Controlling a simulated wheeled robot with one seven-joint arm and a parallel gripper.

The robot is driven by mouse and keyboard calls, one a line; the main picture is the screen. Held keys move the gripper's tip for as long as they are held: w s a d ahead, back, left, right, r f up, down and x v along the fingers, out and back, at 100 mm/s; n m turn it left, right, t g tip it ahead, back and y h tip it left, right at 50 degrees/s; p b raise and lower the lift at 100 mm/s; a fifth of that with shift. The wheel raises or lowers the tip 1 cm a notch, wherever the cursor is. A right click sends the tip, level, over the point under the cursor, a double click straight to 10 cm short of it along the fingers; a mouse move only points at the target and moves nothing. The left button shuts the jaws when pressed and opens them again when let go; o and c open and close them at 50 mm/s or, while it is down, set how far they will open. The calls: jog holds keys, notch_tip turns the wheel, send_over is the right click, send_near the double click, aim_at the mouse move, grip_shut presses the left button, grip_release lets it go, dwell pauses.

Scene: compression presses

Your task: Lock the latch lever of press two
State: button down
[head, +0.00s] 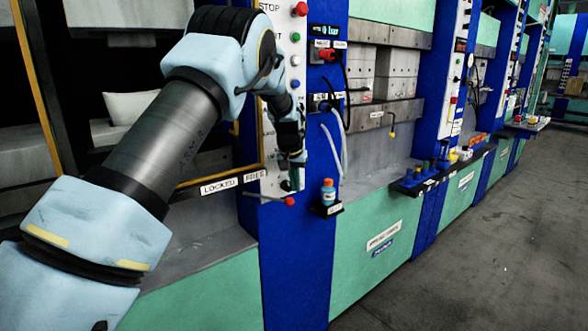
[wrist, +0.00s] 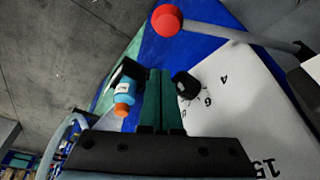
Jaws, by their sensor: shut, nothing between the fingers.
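The latch lever (head: 289,201) has a red ball knob on a grey rod. It sticks out to the right, just below and right of the FREE label (head: 254,174), with the LOCKED label (head: 220,186) further left. In the wrist view the lever's red knob (wrist: 167,20) is at the top, its rod running right. My gripper (head: 295,184) is shut and empty in front of the blue and white panel, just above the knob in the head view. Its green fingers (wrist: 160,76) point below the knob in the wrist view, apart from it. The lever's pivot is hard to make out.
A blue bottle (head: 327,190) with an orange cap stands in a black holder right of my gripper. A black dial knob (wrist: 186,85) sits close beside the fingers. Hoses (head: 333,150) hang on the blue post. The floor (head: 500,250) at right is clear.

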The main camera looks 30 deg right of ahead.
jog(key=s+a+p, duration=0.1)
jog(key=s+a+f+p, duration=0.1)
jog(key=shift+s+a+f+p, duration=0.1)
jog(key=shift+a+f+p, duration=0.05)
jog(key=shift+f+p, duration=0.15)
jog(key=shift+a, duration=0.1)
dwell(0.5)
